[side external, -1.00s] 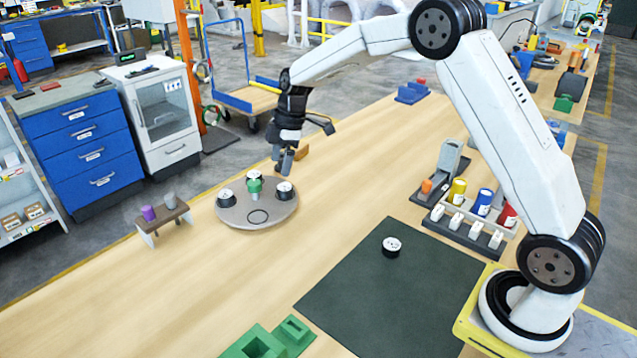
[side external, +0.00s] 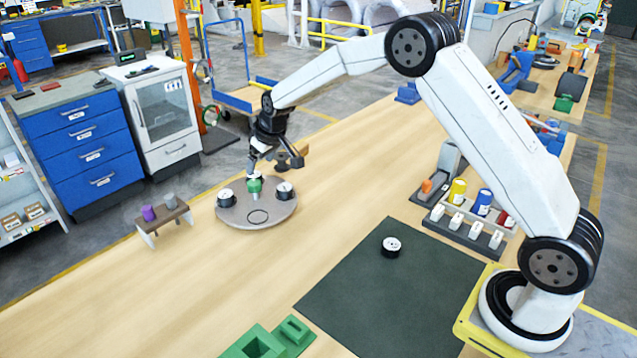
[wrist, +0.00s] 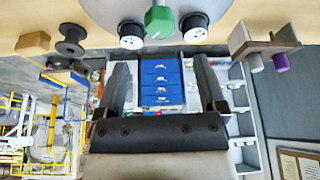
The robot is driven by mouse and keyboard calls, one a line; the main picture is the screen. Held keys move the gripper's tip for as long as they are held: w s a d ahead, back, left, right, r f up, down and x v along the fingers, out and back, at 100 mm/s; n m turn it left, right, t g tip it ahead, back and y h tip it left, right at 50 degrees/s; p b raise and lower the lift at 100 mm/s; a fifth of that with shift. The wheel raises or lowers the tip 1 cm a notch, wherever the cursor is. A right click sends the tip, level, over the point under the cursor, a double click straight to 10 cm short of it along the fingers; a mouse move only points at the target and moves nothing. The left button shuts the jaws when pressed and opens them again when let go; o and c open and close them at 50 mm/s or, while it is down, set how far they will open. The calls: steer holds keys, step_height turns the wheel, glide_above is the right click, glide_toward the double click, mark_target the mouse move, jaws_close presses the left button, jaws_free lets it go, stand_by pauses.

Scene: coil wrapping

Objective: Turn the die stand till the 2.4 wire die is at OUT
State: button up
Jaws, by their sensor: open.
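The die stand is a round grey turntable (side external: 240,212) on the bench with a green knob (side external: 254,189) at its centre. Black dies with white tops sit on it: a left die (side external: 226,199), a right die (side external: 284,191) and a far one partly hidden by my gripper. An empty ring mark (side external: 257,216) is at the near side. Labels are too small to read. My gripper (side external: 253,166) is at the stand's far side, tilted. In the wrist view its fingers (wrist: 163,80) are spread and empty; the green knob (wrist: 159,20) and two dies (wrist: 132,36) show beyond them.
A small rack (side external: 163,224) with a purple and a grey piece stands left of the stand. A loose die (side external: 391,246) lies on the dark mat. A wooden block (wrist: 33,42) and black spool (wrist: 71,40) show in the wrist view.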

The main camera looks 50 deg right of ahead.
mark_target(254, 182)
steer(key=shift+w+f, duration=0.1)
steer(key=shift+f, duration=0.05)
steer(key=shift+x, duration=3.75)
jaws_close()
